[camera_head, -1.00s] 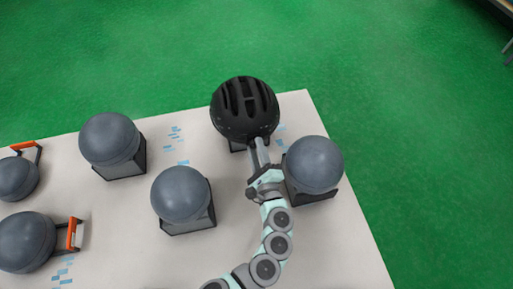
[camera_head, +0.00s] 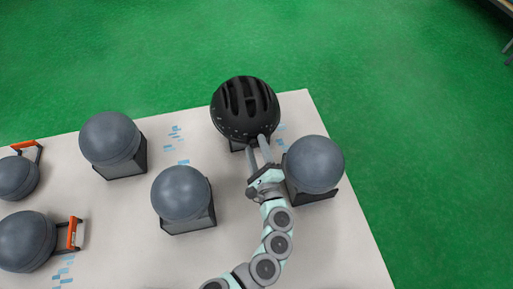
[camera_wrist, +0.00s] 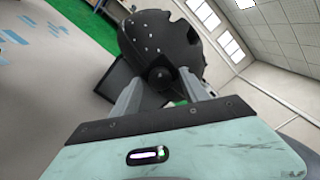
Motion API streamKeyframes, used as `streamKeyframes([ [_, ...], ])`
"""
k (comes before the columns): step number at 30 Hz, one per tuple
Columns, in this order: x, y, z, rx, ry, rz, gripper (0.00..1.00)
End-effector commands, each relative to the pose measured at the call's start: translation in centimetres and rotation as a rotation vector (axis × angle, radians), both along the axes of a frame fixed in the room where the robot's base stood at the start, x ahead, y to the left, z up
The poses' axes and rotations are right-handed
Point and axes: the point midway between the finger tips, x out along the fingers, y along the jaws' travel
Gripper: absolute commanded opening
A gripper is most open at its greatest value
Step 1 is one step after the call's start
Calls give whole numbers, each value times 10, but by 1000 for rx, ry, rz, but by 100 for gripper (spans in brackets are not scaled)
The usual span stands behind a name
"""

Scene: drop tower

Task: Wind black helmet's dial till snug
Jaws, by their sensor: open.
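The black helmet (camera_head: 246,106) with long vents sits on a dark stand at the table's back right. In the wrist view the helmet (camera_wrist: 160,40) fills the upper middle, with a round dark dial (camera_wrist: 160,76) low on its near side. My gripper (camera_head: 257,147) reaches up to the helmet's near edge. In the wrist view the fingers of my gripper (camera_wrist: 160,92) are spread apart, one on either side of the dial, with nothing clamped. Whether either finger touches the dial I cannot tell. The dial is not clear in the head view.
A grey dome on a block (camera_head: 315,164) stands close to the right of my arm. Another grey dome (camera_head: 181,193) is to its left, and one (camera_head: 109,138) farther left. Two more domes with orange-handled frames (camera_head: 73,233) are at far left. Bare white table (camera_head: 335,235) lies right front.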

Motion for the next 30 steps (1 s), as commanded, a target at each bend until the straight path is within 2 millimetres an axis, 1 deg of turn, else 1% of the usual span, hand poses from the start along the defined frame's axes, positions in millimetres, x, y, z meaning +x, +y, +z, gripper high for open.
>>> streamKeyframes([
  [2, -3, -1, 0, 0, 0, -1, 52],
  [5, -14, -4, -1, 1, 1, -2, 52],
  [8, -32, -9, -3, 1, 4, -6, 52],
  [12, -61, -17, -4, 0, 4, -9, 52],
  [18, -93, -24, -4, 0, 1, -4, 52],
  [23, -104, -25, -4, 2, 1, -2, 52],
  [30, -105, -25, -3, 1, 0, 0, 52],
])
